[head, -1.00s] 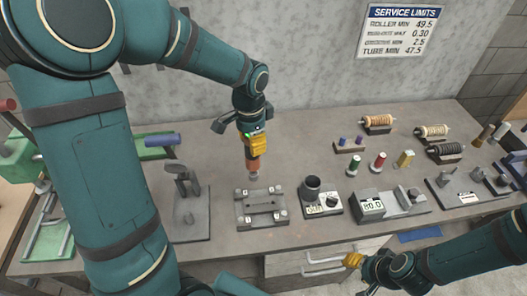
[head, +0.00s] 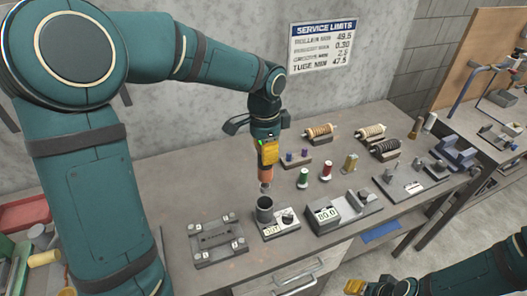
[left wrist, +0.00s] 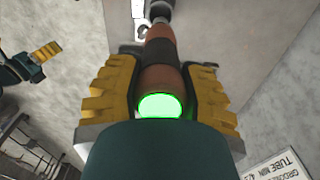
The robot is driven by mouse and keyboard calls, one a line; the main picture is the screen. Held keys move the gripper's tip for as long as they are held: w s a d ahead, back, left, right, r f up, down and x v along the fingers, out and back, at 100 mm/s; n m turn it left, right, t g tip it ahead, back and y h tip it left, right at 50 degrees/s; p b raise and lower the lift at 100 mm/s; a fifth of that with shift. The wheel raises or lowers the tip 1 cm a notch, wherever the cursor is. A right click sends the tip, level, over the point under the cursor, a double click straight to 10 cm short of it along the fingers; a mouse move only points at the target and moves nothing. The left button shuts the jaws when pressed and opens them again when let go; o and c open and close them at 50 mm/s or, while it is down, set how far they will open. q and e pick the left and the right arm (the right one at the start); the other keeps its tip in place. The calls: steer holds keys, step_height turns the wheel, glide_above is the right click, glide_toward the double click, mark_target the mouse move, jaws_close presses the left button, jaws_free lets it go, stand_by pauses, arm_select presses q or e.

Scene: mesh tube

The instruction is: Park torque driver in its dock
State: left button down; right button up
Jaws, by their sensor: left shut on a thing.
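My left gripper (head: 268,150) is shut on the torque driver (head: 266,174), an orange and dark tool with a metal tip, held roughly upright, tip down. In the left wrist view the driver (left wrist: 160,72) lies between the yellow fingers, with a glowing green end. In the head view its tip appears just above a dark round cup (head: 265,216), which looks like the dock, on a small base with a display. I cannot tell if the tip is centred over it. My right gripper (head: 356,287) is low at the bottom edge, partly cut off, its yellow fingers unclear.
A grey fixture plate (head: 199,253) lies left of the cup. A block with a display reading 80.0 (head: 325,214) stands close on the right. Green (head: 303,178) and red (head: 326,173) spools and wound rollers (head: 319,132) stand behind. Bare bench lies behind the fixture plate.

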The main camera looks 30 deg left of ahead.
mark_target(265, 180)
arm_select(q)
steer(key=shift+f+b, duration=2.15)
steer(key=shift+f, duration=0.85)
steer(key=shift+f+b, duration=1.9)
steer(key=shift+f, duration=0.85)
stand_by(2.2)
